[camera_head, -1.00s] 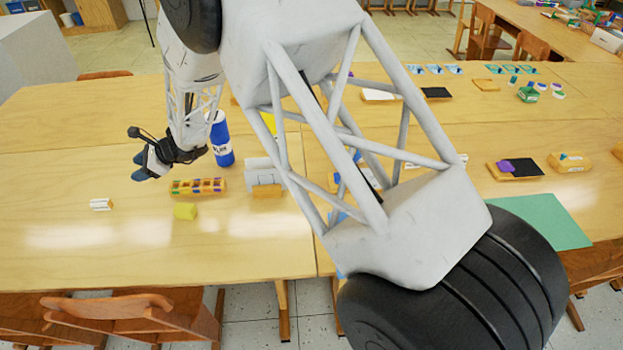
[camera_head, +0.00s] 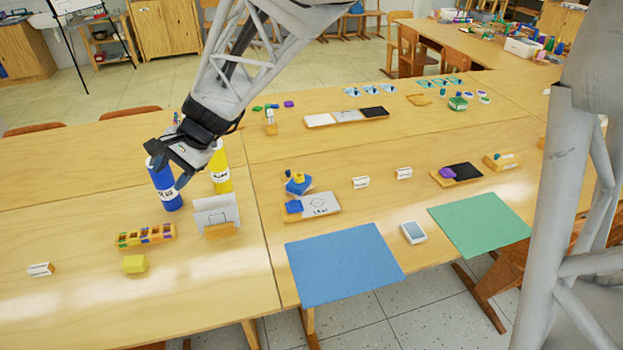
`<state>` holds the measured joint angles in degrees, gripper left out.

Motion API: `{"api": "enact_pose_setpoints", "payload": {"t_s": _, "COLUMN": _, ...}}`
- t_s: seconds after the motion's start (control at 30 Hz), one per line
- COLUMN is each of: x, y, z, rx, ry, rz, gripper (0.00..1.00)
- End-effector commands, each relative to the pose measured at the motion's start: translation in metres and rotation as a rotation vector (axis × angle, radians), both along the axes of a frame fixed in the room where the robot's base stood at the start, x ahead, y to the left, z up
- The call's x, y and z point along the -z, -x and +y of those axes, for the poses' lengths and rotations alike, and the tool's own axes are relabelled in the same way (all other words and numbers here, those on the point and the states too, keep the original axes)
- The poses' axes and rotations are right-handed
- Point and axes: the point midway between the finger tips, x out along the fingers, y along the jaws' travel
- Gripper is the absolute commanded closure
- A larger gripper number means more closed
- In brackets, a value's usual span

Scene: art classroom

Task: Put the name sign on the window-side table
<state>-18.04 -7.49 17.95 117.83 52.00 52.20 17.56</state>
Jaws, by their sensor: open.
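Small white folded signs with dark marks lie on the tables: one at the far left front (camera_head: 40,269) and two near the middle, a left one (camera_head: 361,182) and a right one (camera_head: 404,173). Their writing is too small to read, so I cannot tell which is the name sign. My gripper (camera_head: 170,168) is open, with nothing visible between its fingers. It is at the blue bottle's top and partly covers it; contact is unclear. The left table (camera_head: 200,280) and right table (camera_head: 350,130) meet at a seam. No window shows, so the window side is unclear.
A blue bottle (camera_head: 167,195) and yellow bottle (camera_head: 220,172) stand by my gripper. A white card in a wooden stand (camera_head: 217,212), a crayon holder (camera_head: 146,236) and a yellow block (camera_head: 134,264) are in front. Blue (camera_head: 345,265) and green mats (camera_head: 480,225) lie right.

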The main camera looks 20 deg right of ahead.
Motion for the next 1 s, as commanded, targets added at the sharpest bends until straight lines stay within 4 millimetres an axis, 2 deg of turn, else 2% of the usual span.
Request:
{"api": "enact_pose_setpoints", "payload": {"t_s": 0.03, "x": -0.008, "y": 0.010, "z": -0.017, "rx": -0.016, "ry": 0.023, "rz": -0.030, "gripper": 0.50}}
{"api": "enact_pose_setpoints", "payload": {"t_s": 0.1, "x": -0.015, "y": 0.023, "z": -0.037, "rx": -0.044, "ry": 0.058, "rz": -0.066, "gripper": 0.50}}
{"api": "enact_pose_setpoints", "payload": {"t_s": 0.4, "x": -0.035, "y": 0.084, "z": -0.122, "rx": -0.162, "ry": 0.228, "rz": -0.209, "gripper": 0.50}}
{"api": "enact_pose_setpoints", "payload": {"t_s": 0.7, "x": -0.045, "y": 0.150, "z": -0.199, "rx": -0.274, "ry": 0.418, "rz": -0.325, "gripper": 0.50}}
{"api": "enact_pose_setpoints", "payload": {"t_s": 1.0, "x": -0.045, "y": 0.217, "z": -0.265, "rx": -0.384, "ry": 0.621, "rz": -0.405, "gripper": 0.50}}
